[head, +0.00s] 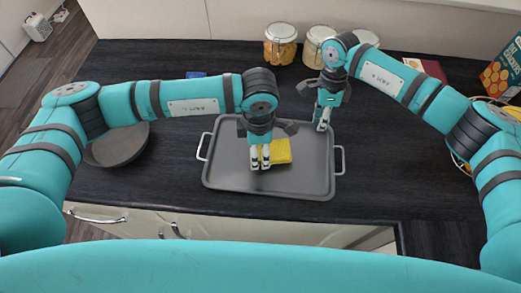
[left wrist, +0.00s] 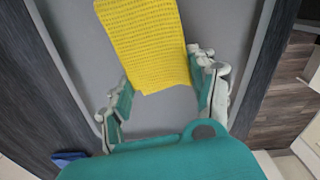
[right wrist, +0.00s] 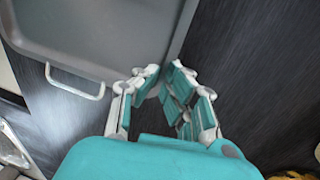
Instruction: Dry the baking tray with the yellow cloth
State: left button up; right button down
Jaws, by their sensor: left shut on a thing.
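The grey baking tray (head: 222,160) lies flat on the dark counter, with a handle at each short end. The yellow cloth (head: 281,152) is on or just above the middle of the tray; any small gap cannot be told. My left gripper (head: 260,165) points down over the tray and is shut on the cloth, which also shows between its fingers in the left wrist view (left wrist: 145,40). My right gripper (head: 323,127) is at the tray's back right corner. In the right wrist view its fingers (right wrist: 160,78) stand slightly apart beside that corner; contact cannot be told.
A dark round bowl (head: 118,148) stands left of the tray, below my left arm. Several jars (head: 281,45) stand along the back wall. A box (head: 503,72) is at the back right.

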pick_arm(q)
jog(key=shift+r, duration=2.7)
notch_tip(320, 180, up, 6)
pick_arm(e)
jog(key=c, duration=1.4)
grip_release()
notch_tip(320, 180, up, 12)
jog(key=w, duration=0.2)
